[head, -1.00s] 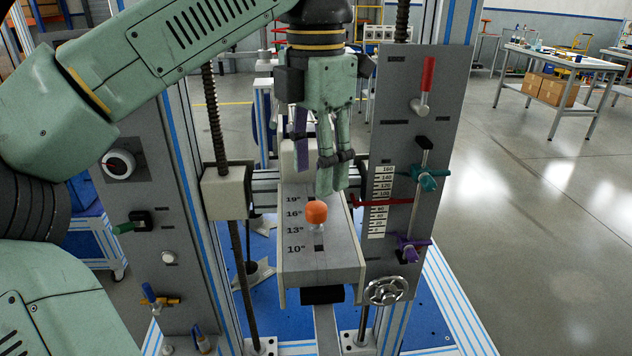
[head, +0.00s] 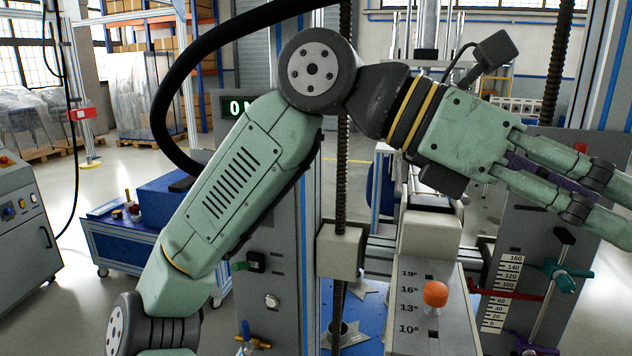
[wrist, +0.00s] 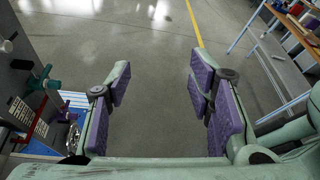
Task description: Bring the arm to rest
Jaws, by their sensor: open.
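My green arm is folded up across the middle of the head view. My gripper (head: 600,195) points to the right and a little down, in front of the right panel of the test machine; its fingertips run to the picture's right edge. In the wrist view my gripper (wrist: 160,95) shows two fingers with purple pads set wide apart. Nothing is between them but the grey floor beyond. It is open and empty.
The test machine's slide with an orange knob (head: 436,294) stands below my wrist. A teal clamp (head: 566,276) and scale are on the right panel. A blue cart (head: 120,240) and grey cabinet (head: 22,225) stand left. Open floor (wrist: 150,40) lies ahead of my fingers.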

